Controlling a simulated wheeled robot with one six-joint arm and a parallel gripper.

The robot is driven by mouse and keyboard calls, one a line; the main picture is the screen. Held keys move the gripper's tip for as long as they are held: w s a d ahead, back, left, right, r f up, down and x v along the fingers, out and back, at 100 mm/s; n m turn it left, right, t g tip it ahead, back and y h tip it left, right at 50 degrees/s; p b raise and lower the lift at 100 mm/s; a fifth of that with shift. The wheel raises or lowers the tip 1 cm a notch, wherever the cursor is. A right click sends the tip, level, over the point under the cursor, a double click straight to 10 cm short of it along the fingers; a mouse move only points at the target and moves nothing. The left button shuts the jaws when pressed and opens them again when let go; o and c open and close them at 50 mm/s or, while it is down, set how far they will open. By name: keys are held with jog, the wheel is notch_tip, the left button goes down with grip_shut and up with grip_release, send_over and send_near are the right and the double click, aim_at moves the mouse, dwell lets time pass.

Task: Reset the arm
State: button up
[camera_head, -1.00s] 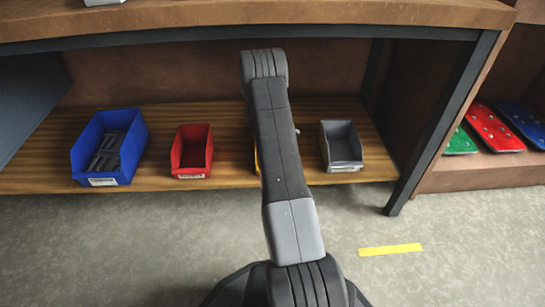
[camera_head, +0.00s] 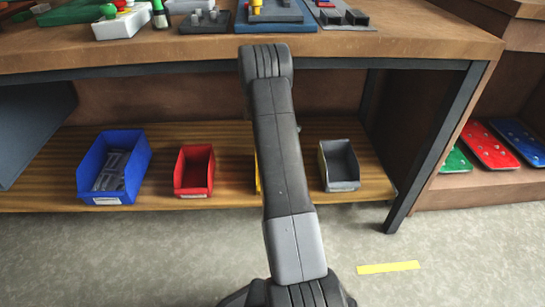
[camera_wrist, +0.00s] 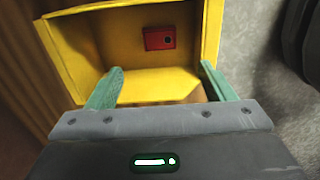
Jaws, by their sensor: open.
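A small red block (camera_wrist: 159,38) with a dark round spot lies inside the bin, beyond the fingertips. In the head view my arm reaches forward to the lower shelf and hides most of the yellow bin; only a thin yellow edge (camera_head: 257,172) shows. My gripper is hidden in that view.
The lower shelf (camera_head: 50,195) holds a blue bin (camera_head: 115,165) with grey parts, a red bin (camera_head: 194,170) and a grey bin (camera_head: 339,165). The tabletop (camera_head: 400,45) above carries several parts. A dark table leg (camera_head: 440,150) stands at right. A yellow strip (camera_head: 388,267) marks the floor.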

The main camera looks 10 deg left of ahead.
jog(key=shift+f, duration=0.15)
notch_tip(320, 180, down, 12)
jog(key=b, duration=0.4)
jog(key=shift+b, duration=0.35)
notch_tip(320, 180, up, 4)
jog(key=shift+r+p, duration=0.1)
jog(key=shift+p, duration=0.9)
